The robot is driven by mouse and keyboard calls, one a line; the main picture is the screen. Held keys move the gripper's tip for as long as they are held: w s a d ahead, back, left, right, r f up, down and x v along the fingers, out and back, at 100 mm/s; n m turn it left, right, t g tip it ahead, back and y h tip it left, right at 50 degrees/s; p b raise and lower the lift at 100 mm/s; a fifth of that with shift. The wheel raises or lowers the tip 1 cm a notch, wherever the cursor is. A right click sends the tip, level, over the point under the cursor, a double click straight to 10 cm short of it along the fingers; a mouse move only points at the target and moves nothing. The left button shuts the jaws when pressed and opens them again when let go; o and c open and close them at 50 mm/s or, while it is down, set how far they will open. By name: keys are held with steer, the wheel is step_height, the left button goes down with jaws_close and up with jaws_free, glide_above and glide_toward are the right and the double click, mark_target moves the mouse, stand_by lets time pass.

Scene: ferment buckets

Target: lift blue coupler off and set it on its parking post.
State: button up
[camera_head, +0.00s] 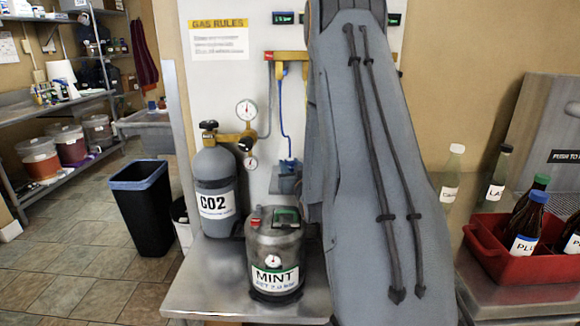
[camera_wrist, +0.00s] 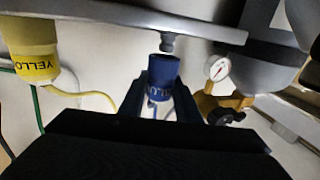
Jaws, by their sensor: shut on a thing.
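The blue coupler (camera_wrist: 163,72) shows in the wrist view as a dark blue cylinder with a white-lettered band. My gripper (camera_wrist: 165,90) is shut on it, with a dark finger on each side. A short grey stub (camera_wrist: 167,42) under a grey rim lines up with the coupler's end; whether they touch is unclear. In the head view a small blue piece (camera_head: 289,164) on a blue hose shows beside my arm, above and behind the MINT keg (camera_head: 274,250). My arm hides most of the gripper there. I cannot make out the parking post.
A yellow coupler (camera_wrist: 30,50) is left in the wrist view. The CO2 cylinder (camera_head: 215,190) with gauges stands close left of the keg. A red crate (camera_head: 515,262) of bottles is at right. A black bin (camera_head: 145,210) stands on the floor at left.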

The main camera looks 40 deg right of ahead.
steer(key=shift+f+b, duration=0.75)
steer(key=shift+f, duration=0.15)
stand_by(0.9)
steer(key=shift+s+f, duration=0.1)
steer(key=shift+f, duration=0.25)
stand_by(0.5)
